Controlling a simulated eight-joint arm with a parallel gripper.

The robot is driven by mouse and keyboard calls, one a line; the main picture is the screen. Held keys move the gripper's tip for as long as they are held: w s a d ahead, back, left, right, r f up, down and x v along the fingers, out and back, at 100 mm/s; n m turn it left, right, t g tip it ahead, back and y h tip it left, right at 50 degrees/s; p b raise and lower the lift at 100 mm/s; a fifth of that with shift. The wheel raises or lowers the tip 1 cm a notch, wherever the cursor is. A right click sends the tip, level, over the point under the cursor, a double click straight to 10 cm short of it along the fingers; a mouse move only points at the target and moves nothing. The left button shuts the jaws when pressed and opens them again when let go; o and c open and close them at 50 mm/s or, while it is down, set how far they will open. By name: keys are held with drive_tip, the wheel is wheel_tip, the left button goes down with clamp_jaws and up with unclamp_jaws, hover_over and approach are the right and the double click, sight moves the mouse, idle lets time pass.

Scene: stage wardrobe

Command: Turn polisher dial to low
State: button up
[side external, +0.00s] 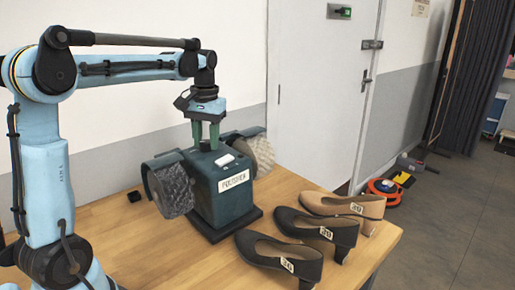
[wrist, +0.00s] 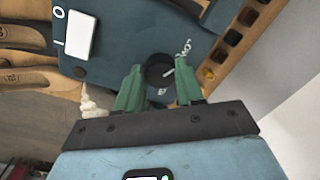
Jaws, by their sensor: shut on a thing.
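The polisher (side external: 238,190) is a dark blue-green box on the table, with a label on its front and a grey buffing wheel on each side. My gripper (side external: 206,146) points down at its top, toward the back. In the wrist view, the black round dial (wrist: 159,66) sits between the green fingers of my gripper (wrist: 160,80), which are shut on its sides. A short pale mark shows on or beside the dial. White lettering (wrist: 183,49) and a small white mark (wrist: 162,92) lie around it, too small to read surely.
A white rocker switch (wrist: 82,34) sits on the polisher's top, away from the dial. Two black shoes (side external: 280,255) and a tan shoe (side external: 345,207) stand on the table (side external: 135,245) to the right.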

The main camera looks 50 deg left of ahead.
sight(209, 142)
drive_tip(key=o, duration=1)
drive_tip(key=shift+o, duration=0.2)
drive_tip(key=shift+r, duration=0.15)
wheel_tip(209, 142, up, 12)
drive_tip(key=shift+w+d, duration=0.2)
drive_tip(key=shift+d, duration=0.05)
drive_tip(key=s+d+f+m+t, duration=0.3)
drive_tip(key=d+f+m+t, duration=0.5)
drive_tip(key=d+f, duration=0.7)
drive_tip(key=s+d+f+n, duration=0.1)
drive_tip(key=s+d+f, duration=0.1)
drive_tip(key=s, duration=0.3)
drive_tip(key=shift+s+d+f, duration=0.25)
drive_tip(key=shift+d+f, duration=0.1)
